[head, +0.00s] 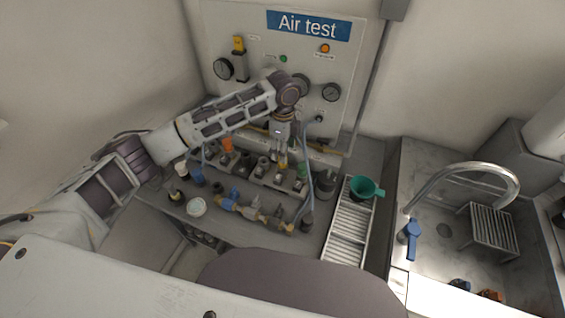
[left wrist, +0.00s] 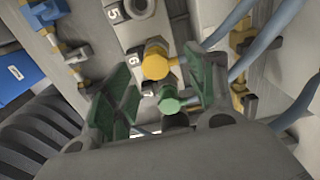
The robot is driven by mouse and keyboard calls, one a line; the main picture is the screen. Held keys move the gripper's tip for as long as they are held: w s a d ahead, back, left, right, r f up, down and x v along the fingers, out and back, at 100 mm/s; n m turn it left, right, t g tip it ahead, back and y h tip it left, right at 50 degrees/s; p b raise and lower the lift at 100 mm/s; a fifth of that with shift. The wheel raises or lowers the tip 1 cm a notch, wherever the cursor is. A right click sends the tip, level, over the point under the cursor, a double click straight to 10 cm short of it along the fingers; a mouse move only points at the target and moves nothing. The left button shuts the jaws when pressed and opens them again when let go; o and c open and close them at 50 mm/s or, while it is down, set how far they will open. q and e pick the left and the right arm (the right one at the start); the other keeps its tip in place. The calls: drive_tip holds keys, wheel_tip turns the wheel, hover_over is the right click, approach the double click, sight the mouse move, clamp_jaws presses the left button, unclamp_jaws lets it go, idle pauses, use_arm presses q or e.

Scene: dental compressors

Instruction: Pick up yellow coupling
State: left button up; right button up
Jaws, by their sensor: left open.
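A yellow coupling (left wrist: 156,60) with a round cap and a side stub shows in the left wrist view, near the marking 6. It lies between and slightly beyond the fingertips. A green coupling (left wrist: 170,100) is closer to the wrist camera, also between the fingers. My left gripper (left wrist: 160,80) is open, its green pads on either side with gaps to the yellow coupling. In the head view my left gripper (head: 282,152) points down over the grey block row; a small yellow part shows just below it, mostly hidden. My right gripper is not in view.
The grey block row (head: 262,178) holds several fittings. A blue and yellow valve line (head: 240,208) lies in front. Blue hoses (left wrist: 270,35) run close to the right finger. A slatted rack (head: 346,232) with a green funnel (head: 366,188) and a sink are to the right.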

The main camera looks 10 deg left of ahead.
use_arm(q)
drive_tip(key=f, duration=0.4)
drive_tip(key=shift+s+a+p, duration=0.1)
drive_tip(key=shift+s+p, duration=0.2)
drive_tip(key=shift+f, duration=0.5)
drive_tip(key=c, duration=1.1)
drive_tip(key=shift+r, duration=0.1)
drive_tip(key=shift+c, duration=0.2)
wheel_tip(320, 180, up, 10)
drive_tip(key=shift+f, duration=0.1)
